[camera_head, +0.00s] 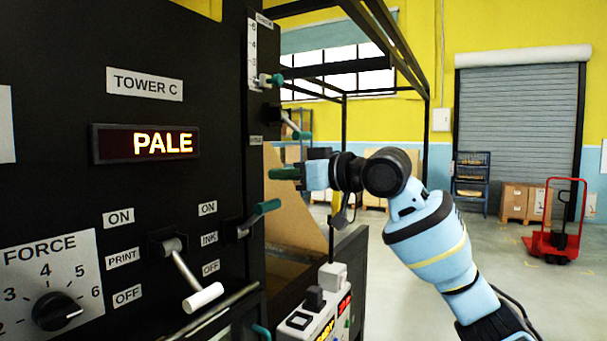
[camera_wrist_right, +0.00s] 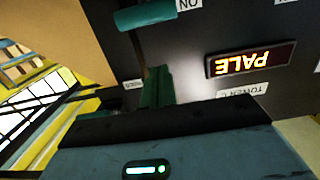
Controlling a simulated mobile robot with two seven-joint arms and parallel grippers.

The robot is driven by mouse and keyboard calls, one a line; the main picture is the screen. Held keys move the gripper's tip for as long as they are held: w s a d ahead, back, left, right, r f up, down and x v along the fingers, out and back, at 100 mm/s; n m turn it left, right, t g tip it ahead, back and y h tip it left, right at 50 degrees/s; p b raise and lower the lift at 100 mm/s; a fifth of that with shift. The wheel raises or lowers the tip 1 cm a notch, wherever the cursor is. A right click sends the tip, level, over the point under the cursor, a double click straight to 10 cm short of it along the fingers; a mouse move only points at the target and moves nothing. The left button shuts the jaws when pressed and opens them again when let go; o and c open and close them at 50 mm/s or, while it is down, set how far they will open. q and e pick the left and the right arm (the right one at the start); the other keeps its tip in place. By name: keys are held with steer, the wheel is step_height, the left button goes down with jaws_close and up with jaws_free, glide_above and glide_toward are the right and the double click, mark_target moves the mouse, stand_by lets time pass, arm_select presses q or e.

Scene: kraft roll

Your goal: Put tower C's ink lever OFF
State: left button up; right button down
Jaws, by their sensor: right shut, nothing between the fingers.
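Tower C's black panel (camera_head: 60,200) carries the TOWER C label and a lit display (camera_head: 145,143) reading PALE. The ink lever (camera_head: 267,207) has a teal handle and sits right of the ON, INK and OFF labels. Its handle slants up and out, level with ON. The teal handle (camera_wrist_right: 146,14) also shows at the top of the right wrist view, near an upside-down ON. My right gripper (camera_head: 284,174) is shut and empty, a little above the ink lever and apart from it. Its dark green fingers (camera_wrist_right: 156,88) show in the wrist view. My left gripper is out of view.
The white-handled print lever (camera_head: 203,297) left of the ink lever points down toward OFF. A force knob (camera_head: 56,311) is at lower left. More teal-handled levers (camera_head: 298,131) sit above my gripper. A small control box (camera_head: 315,312) stands below.

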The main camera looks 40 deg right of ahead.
mark_target(271, 203)
steer(key=x, duration=0.4)
steer(key=shift+s+d+f, duration=0.1)
steer(key=shift+s+f, duration=0.1)
steer(key=shift+f, duration=0.3)
steer(key=shift+s+d+f, duration=0.1)
steer(key=shift+s+f, duration=0.1)
steer(key=shift+f, duration=0.3)
steer(key=shift+s+d+f, duration=0.1)
steer(key=shift+s+f, duration=0.1)
steer(key=shift+f, duration=0.2)
steer(key=shift+s+d+f, duration=0.1)
steer(key=shift+s+f, duration=0.1)
steer(key=shift+f, duration=0.2)
